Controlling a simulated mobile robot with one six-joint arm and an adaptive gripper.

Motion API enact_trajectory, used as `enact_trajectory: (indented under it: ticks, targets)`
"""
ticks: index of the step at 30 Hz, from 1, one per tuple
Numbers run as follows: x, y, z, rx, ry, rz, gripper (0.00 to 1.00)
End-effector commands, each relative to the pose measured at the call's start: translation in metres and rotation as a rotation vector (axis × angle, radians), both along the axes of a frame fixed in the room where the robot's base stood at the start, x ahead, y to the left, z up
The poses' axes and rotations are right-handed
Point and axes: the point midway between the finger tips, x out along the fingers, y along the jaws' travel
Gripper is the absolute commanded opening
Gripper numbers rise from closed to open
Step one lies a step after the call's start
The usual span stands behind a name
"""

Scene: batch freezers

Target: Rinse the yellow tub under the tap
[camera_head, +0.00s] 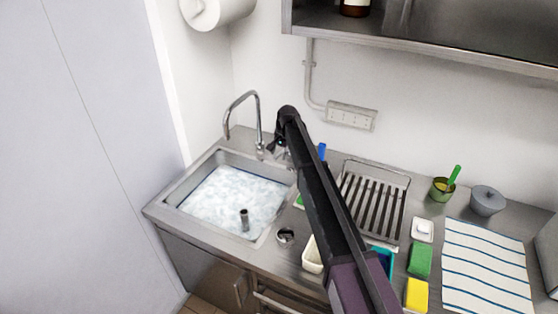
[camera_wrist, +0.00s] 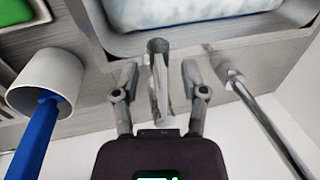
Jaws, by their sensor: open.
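A pale, cream-yellow tub (camera_head: 312,255) stands on the counter right of the sink, partly hidden by my arm. I cannot tell if anything is in it. The curved metal tap (camera_head: 256,110) rises behind the sink (camera_head: 172,186), and its spout hangs over the sink's back left. My gripper (camera_head: 279,150) is at the counter's back, beside the tap base. In the wrist view my gripper (camera_wrist: 160,75) is open, with an upright metal lever (camera_wrist: 158,85) between its fingers; contact cannot be told. The tap pipe (camera_wrist: 262,122) is to the right there.
Foamy water fills the sink around a short grey standpipe (camera_head: 244,216). A white cup (camera_wrist: 60,72) with a blue-handled brush (camera_wrist: 35,140) is close to my gripper. A drying rack (camera_head: 372,200), green sponge (camera_head: 420,260), yellow sponge (camera_head: 416,294) and striped cloth (camera_head: 487,265) are on the right.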

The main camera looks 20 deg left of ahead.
Motion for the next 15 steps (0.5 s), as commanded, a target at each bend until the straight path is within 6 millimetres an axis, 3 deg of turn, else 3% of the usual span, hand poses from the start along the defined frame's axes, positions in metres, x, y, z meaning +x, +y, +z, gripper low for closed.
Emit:
enact_trajectory:
  ticks: [4, 15]
  targets:
    - [0.0003, 0.0018, -0.0097, 0.000, 0.000, 0.000, 0.56]
    - [0.0002, 0.0026, -0.0125, 0.000, 0.000, 0.000, 0.56]
